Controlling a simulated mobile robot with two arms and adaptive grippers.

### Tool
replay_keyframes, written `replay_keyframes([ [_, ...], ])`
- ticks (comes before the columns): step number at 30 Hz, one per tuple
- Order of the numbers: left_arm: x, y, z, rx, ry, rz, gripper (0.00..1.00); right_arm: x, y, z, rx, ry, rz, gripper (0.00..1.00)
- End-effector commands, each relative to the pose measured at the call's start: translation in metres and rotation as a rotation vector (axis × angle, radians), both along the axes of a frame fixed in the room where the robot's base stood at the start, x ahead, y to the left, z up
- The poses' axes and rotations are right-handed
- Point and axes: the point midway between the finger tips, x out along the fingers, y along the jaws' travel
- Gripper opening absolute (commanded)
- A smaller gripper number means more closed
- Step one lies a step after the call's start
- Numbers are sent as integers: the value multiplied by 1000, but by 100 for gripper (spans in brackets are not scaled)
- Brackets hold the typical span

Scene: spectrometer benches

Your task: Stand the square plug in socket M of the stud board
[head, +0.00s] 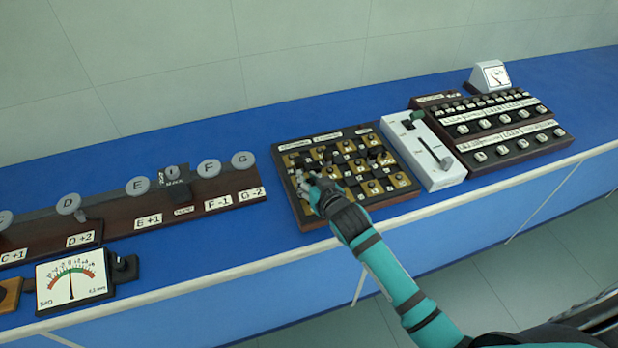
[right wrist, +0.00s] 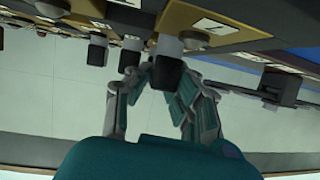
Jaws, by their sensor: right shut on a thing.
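The stud board (head: 294,210) is a dark-framed board with tan and black squares, small labels and several dark studs, lying on the blue bench. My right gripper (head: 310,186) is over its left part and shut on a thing. In the right wrist view the gripper (right wrist: 150,80) has a dark, square-ended piece with a pale collar, which looks like the square plug (right wrist: 168,73), between its fingers close to the board. I cannot tell whether the plug touches the board or sits in a socket. The label of socket M is too small to read. My left gripper is not in view.
A white slider box (head: 439,176) stands right of the board, beside a dark key panel (head: 505,153) with a small meter (head: 490,77) behind it. Left are a rail with round grey knobs (head: 138,186) and a dial meter (head: 73,281). Bare blue bench lies left of the board.

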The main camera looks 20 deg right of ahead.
Motion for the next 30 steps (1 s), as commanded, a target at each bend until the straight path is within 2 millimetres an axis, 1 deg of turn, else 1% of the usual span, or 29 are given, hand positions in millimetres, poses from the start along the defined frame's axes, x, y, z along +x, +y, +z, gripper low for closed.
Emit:
replay_keyframes([
  [5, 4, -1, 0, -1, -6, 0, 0, 0, 0, 0, 0, -1, 0, 0],
  [8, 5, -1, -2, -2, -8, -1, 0, 0, 0, -4, 0, 0, 0, 0],
  [9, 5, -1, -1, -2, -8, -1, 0, 0, 0, -3, 0, 0, 0, 24],
  [13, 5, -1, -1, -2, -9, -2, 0, 0, 0, -2, 0, 0, 0, 40],
  [14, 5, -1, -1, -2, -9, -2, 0, 0, 0, -2, 0, 0, 0, 42],
  [20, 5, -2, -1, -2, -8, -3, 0, 0, 0, -2, 0, 0, 0, 42],
  [23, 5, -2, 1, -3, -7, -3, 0, 0, 0, 2, 0, -1, 0, 42],
  [26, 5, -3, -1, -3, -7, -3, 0, -9, -1, 3, 0, 0, 0, 42],
  [30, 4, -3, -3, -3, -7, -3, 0, -32, -4, 12, -1, 0, 1, 42],
])
